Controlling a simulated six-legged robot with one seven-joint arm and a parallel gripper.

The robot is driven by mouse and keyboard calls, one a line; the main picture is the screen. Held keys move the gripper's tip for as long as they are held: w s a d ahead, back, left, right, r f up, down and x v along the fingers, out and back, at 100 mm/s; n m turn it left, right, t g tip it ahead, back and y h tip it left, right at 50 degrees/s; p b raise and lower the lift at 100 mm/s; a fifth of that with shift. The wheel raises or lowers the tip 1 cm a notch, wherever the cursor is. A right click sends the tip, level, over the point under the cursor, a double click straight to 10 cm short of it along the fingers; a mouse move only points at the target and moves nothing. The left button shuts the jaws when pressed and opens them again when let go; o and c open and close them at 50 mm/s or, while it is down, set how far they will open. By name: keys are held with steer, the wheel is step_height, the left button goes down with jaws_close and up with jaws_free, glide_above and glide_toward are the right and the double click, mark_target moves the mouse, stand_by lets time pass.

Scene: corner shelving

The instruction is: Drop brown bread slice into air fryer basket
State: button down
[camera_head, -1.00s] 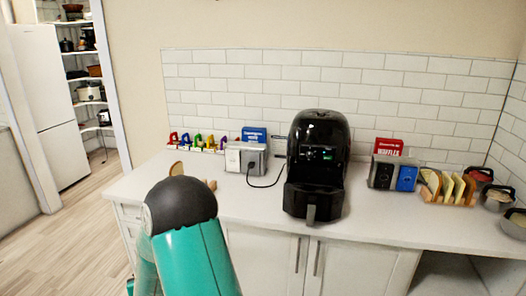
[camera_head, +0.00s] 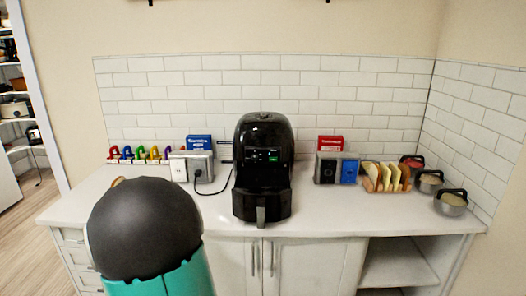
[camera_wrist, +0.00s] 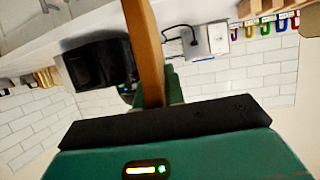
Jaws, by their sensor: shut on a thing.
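The brown bread slice (camera_wrist: 146,50) shows in the wrist view as a long brown strip seen nearly edge-on. My gripper (camera_wrist: 157,92) is shut on it, and the slice sticks out beyond the fingers. In the head view my arm's dark round joint hides the gripper, and only a small brown edge (camera_head: 117,181) shows above it. The black air fryer (camera_head: 263,150) stands on the counter, right of my arm.
A toaster (camera_head: 190,166) with a cord stands left of the fryer, near coloured hooks (camera_head: 140,154). Right of it are a second toaster (camera_head: 336,168), a rack of bread slices (camera_head: 385,177) and several metal pots (camera_head: 451,202). The white counter (camera_head: 330,218) is clear at its front.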

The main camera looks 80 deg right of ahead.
steer(key=s+d+r+m+g, duration=0.2)
steer(key=s+r, duration=0.2)
steer(key=s, duration=0.3)
steer(key=s+d+r+m+g+y, duration=0.1)
steer(key=s+d+r+m+g, duration=0.1)
steer(key=s, duration=0.6)
steer(key=s+d+r+m+g+y, duration=0.1)
steer(key=s+d+r+m+g, duration=0.1)
steer(key=s, duration=0.6)
steer(key=shift+s+r+m+g, duration=0.15)
steer(key=shift+r+m+g, duration=0.55)
steer(key=shift+r+g, duration=0.85)
